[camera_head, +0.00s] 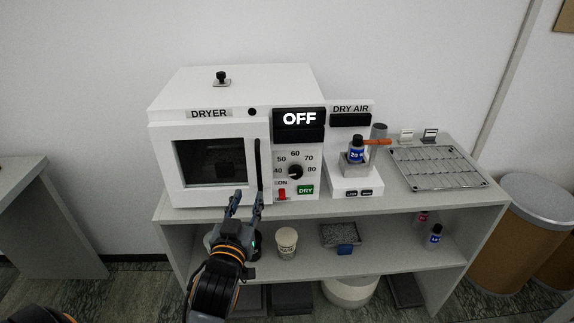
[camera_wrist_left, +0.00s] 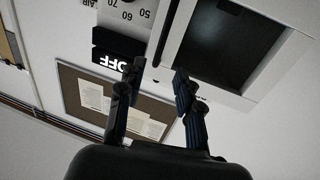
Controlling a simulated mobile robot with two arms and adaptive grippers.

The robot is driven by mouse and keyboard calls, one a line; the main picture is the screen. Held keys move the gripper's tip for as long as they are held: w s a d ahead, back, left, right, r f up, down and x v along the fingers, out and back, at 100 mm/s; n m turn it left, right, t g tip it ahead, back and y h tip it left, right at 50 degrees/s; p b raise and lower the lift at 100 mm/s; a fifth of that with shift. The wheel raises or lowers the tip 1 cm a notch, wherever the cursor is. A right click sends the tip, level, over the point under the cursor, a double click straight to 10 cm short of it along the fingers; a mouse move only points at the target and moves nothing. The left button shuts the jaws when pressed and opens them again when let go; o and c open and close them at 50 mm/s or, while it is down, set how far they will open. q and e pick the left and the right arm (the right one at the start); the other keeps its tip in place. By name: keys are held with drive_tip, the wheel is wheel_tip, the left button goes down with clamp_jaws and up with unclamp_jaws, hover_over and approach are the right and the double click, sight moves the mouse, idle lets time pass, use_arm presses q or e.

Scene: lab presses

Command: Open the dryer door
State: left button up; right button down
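The dryer (camera_head: 290,85) is a white box on the bench top, with its door (camera_head: 160,165) shut. The door has a dark window and a black upright handle (camera_head: 257,160) along its right edge. The window side also shows in the left wrist view (camera_wrist_left: 225,45). My left gripper (camera_head: 248,193) is in front of the door's lower right part, near the handle's lower end. Its two fingers are apart in the left wrist view (camera_wrist_left: 158,75), with the door's handle edge beyond the gap. I cannot tell whether a finger touches the handle. My right gripper is not in view.
The dryer's panel (camera_head: 296,155) has a lit OFF display, a dial and a red switch. A dry air unit (camera_head: 350,130) with a bottle stands to the right, then a wire rack (camera_head: 435,167). Jars and boxes stand on the shelf below (camera_head: 380,265).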

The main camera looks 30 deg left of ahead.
sight(258, 166)
use_arm(q)
drive_tip(key=p+x, duration=0.1)
drive_tip(key=x, duration=0.5)
drive_tip(key=p+x, duration=0.1)
drive_tip(key=x, duration=0.5)
drive_tip(key=shift+w+a+p, duration=0.25)
drive_tip(key=shift+a+p, duration=0.1)
drive_tip(key=shift+p, duration=0.05)
drive_tip(key=shift+w+a, duration=0.2)
drive_tip(key=shift+w, duration=0.4)
drive_tip(key=shift+c, duration=0.4)
clamp_jaws()
